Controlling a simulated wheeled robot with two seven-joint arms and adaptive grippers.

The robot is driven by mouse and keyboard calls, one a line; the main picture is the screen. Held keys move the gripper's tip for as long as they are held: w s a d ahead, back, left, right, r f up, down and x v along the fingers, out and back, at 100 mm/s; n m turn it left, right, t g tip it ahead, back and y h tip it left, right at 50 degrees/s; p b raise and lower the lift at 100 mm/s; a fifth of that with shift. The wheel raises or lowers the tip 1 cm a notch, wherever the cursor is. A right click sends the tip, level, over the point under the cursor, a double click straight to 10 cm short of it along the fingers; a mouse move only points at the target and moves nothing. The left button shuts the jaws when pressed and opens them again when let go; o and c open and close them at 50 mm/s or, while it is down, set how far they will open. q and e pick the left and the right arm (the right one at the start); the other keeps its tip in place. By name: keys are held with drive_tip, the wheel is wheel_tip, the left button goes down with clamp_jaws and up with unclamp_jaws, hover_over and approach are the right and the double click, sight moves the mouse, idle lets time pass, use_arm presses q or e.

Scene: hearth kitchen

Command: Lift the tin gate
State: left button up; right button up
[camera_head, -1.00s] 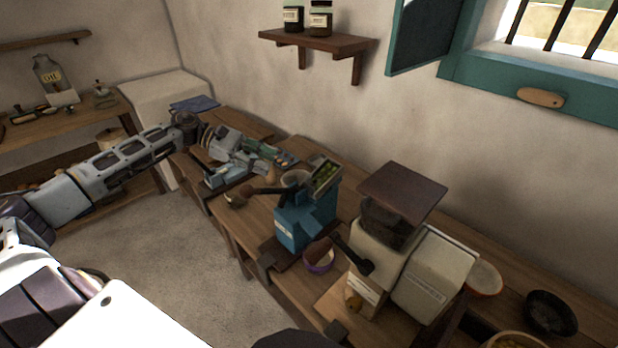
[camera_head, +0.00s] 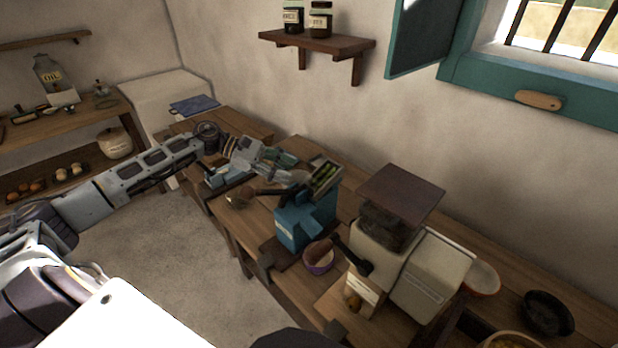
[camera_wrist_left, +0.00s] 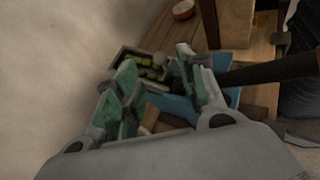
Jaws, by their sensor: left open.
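I cannot clearly pick out the tin gate. A blue hand machine (camera_head: 303,222) stands on the bench, with a tray of green olives (camera_head: 324,175) on top and a dark handle. In the left wrist view the olive tray (camera_wrist_left: 118,57) and the blue body (camera_wrist_left: 180,104) lie beyond and between my fingers. My left gripper (camera_head: 298,174) is open and empty, just left of the olive tray, by the machine's top; its spread fingers also show in the left wrist view (camera_wrist_left: 158,66). The fingers hide part of the machine's top. My right gripper is out of view.
A cream mill (camera_head: 432,275) with a dark hopper stands right of the blue machine. Another blue-based device (camera_head: 228,175) is under my left wrist. The wall (camera_head: 350,120) rises behind the bench.

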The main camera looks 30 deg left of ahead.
sight(307, 176)
use_arm(q)
drive_tip(key=shift+x, duration=0.8)
drive_tip(key=p+x, duration=0.1)
drive_tip(key=x, duration=0.4)
drive_tip(key=shift+w+d+p, duration=0.1)
drive_tip(key=shift+d+p, duration=0.2)
drive_tip(key=shift+p, duration=0.05)
drive_tip(key=shift+w+d+f, duration=0.1)
drive_tip(key=shift+d+f, duration=0.1)
drive_tip(key=shift+d, duration=0.05)
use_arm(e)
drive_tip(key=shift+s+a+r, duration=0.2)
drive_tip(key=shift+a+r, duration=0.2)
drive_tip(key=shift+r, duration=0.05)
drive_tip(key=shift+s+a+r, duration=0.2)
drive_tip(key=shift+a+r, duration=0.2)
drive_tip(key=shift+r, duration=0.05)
